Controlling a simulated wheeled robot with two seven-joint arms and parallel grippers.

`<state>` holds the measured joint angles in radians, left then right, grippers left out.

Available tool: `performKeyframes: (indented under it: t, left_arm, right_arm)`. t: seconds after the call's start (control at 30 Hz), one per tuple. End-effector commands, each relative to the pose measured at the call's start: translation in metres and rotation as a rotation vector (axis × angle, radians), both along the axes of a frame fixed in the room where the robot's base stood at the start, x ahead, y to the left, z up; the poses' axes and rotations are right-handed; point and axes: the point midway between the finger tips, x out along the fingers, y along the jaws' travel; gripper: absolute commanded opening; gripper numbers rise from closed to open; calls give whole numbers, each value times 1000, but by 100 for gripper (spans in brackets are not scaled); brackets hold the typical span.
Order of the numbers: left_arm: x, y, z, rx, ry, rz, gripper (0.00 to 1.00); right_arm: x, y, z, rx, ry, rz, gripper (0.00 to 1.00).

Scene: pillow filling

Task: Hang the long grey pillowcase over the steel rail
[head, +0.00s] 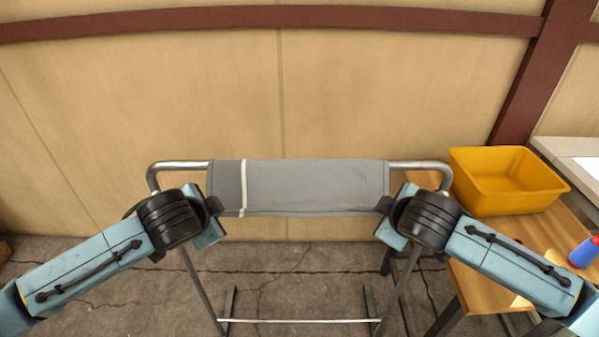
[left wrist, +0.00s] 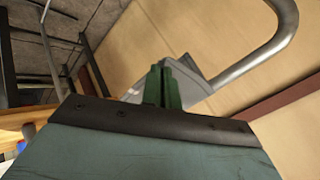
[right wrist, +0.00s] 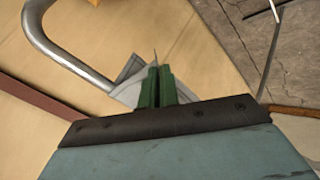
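The long grey pillowcase (head: 310,185) lies across the top of the steel rail (head: 180,164), with its front side hanging down a short way. A white stripe runs down it near its left end. My left gripper (head: 214,206) is at its lower left corner, and my right gripper (head: 384,206) is at its lower right corner. In the left wrist view the green fingers (left wrist: 163,86) are together on the grey cloth (left wrist: 194,82). In the right wrist view the green fingers (right wrist: 157,86) are likewise together on the cloth (right wrist: 127,94). The pillowcase's back side is hidden.
A yellow bin (head: 507,182) stands on a wooden table (head: 485,283) at the right. A blue object with a red part (head: 584,252) is at the table's right edge. A tan wall (head: 330,100) stands behind the rail. Cracked floor shows below the rail.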

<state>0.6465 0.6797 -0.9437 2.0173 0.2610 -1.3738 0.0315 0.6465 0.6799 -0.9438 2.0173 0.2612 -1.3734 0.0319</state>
Motion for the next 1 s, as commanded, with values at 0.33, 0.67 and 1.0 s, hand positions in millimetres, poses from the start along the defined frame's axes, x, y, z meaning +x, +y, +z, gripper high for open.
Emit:
performKeyframes:
  t: [0.33,0.67,1.0]
  left_arm:
    - [0,1,-4,-1,-16,3,0]
    - [0,0,-4,-1,-15,3,36]
    - [0,0,-4,-2,-14,3,36]
  right_arm:
    - [0,-1,-4,1,-16,-3,0]
    - [0,0,-4,1,-15,-3,36]
    - [0,0,-4,1,-14,-2,36]
